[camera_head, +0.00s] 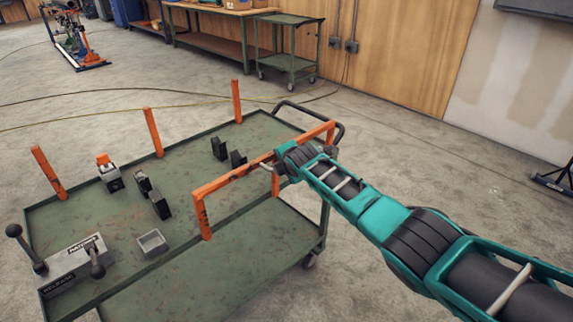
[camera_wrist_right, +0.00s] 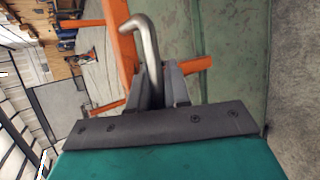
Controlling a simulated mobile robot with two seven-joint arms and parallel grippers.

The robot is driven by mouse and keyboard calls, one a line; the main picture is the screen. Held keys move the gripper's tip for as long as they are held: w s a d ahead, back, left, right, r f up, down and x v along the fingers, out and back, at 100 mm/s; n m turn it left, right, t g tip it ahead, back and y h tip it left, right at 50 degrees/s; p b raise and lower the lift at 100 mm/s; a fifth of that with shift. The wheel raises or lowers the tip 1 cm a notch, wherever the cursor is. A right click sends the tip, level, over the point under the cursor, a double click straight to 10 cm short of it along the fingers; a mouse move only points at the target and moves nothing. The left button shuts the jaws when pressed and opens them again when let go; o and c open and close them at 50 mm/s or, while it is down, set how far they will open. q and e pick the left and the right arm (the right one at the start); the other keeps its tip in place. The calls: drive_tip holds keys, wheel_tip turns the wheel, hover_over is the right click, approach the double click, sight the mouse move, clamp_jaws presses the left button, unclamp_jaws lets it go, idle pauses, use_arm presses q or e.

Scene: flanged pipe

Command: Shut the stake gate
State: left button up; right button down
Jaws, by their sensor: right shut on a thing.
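The stake gate (camera_head: 236,177) is an orange rail with a short leg at each end, along the near right side of the green cart (camera_head: 112,215). I cannot tell whether it is fully seated. My right gripper (camera_head: 278,165) is at the rail's far half, shut on a bent grey metal handle (camera_wrist_right: 148,50). In the right wrist view the handle rises from between the fingers (camera_wrist_right: 160,88), with orange bars behind it. The fingertips are partly hidden by the arm in the head view. My left gripper is not in view.
Orange stakes (camera_head: 153,132) stand along the cart's far side. On the deck are black blocks (camera_head: 160,205), an orange-topped block (camera_head: 109,173), a grey tray (camera_head: 152,243) and a grey lever box (camera_head: 76,265). The concrete floor to the right is mostly clear.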

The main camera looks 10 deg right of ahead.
drive_tip(key=shift+s+f, duration=0.15)
drive_tip(key=shift+f, duration=0.15)
drive_tip(key=c, duration=1.2)
unclamp_jaws()
drive_tip(key=shift+r, duration=0.15)
drive_tip(key=shift+s+d+r+p, duration=0.1)
drive_tip(key=shift+s+r+p, duration=0.45)
drive_tip(key=shift+p, duration=0.4)
drive_tip(key=shift+p+v, duration=1.2)
drive_tip(key=shift+v, duration=4.35)
